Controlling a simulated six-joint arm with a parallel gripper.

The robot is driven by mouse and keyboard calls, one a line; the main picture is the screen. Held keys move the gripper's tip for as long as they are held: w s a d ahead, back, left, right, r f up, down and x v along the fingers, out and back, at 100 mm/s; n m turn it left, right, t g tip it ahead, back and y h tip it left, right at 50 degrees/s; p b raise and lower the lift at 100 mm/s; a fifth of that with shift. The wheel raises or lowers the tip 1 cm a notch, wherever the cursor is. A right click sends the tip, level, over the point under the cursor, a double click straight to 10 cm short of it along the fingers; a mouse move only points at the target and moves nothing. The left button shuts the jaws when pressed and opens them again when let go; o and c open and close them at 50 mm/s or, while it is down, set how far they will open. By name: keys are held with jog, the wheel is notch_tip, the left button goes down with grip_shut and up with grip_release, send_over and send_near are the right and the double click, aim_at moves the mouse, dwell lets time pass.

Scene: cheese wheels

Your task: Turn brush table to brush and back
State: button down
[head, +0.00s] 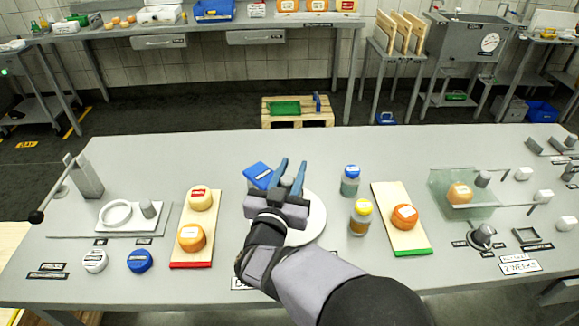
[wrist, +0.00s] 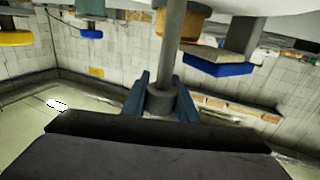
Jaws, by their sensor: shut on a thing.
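The brush table is a white round disc (head: 314,222), partly hidden behind my gripper and arm in the head view. A blue block with a white label (head: 258,174), perhaps the brush, is at its far left edge. My gripper (head: 292,170) is over the disc, its two blue fingers on either side of a grey knob (head: 288,182). In the wrist view my gripper (wrist: 160,92) is shut on this grey knob (wrist: 160,102), with a grey post rising behind it. A blue-bottomed block (wrist: 218,67) shows to the right of the post there.
A red-ended board (head: 178,255) with two cheeses stands left. Bottles with blue (head: 350,183) and yellow caps (head: 360,218) stand close right, before a green-ended board (head: 418,243) with one cheese. A clear box (head: 445,205) is farther right. The table's far middle is clear.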

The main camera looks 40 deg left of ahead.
aim_at(294, 178)
jog(key=shift+w+d+r+m+t+h+p, duration=0.1)
jog(key=shift+d+m+t+h+p, duration=0.2)
jog(key=shift+m+h, duration=0.65)
jog(key=shift+w+d+f+m+t+h+p, duration=0.15)
jog(key=shift+m+t+h+p, duration=0.3)
jog(key=shift+h, duration=0.8)
jog(key=shift+s+d+r+m+t+h+p, duration=0.15)
jog(key=shift+d+m+t+h, duration=0.1)
jog(key=shift+m+h, duration=0.7)
jog(key=shift+w+d+m+h, duration=0.1)
jog(key=shift+d+m+h, duration=0.15)
jog(key=shift+m+h, duration=0.7)
jog(key=shift+d+m+h, duration=0.25)
jog(key=shift+m+h, duration=0.05)
jog(key=shift+h, duration=1.1)
jog(key=shift+d+m+g+h+b, duration=0.15)
jog(key=shift+m+g+h+b, duration=0.25)
jog(key=shift+h, duration=0.4)
jog(key=shift+d+m+h, duration=0.15)
jog(key=shift+m+h, duration=0.45)
jog(key=shift+h, duration=0.1)
jog(key=shift+r, duration=0.1)
jog(key=c, duration=1.4)
grip_release()
notch_tip(294, 178, up, 10)
jog(key=shift+b, duration=0.3)
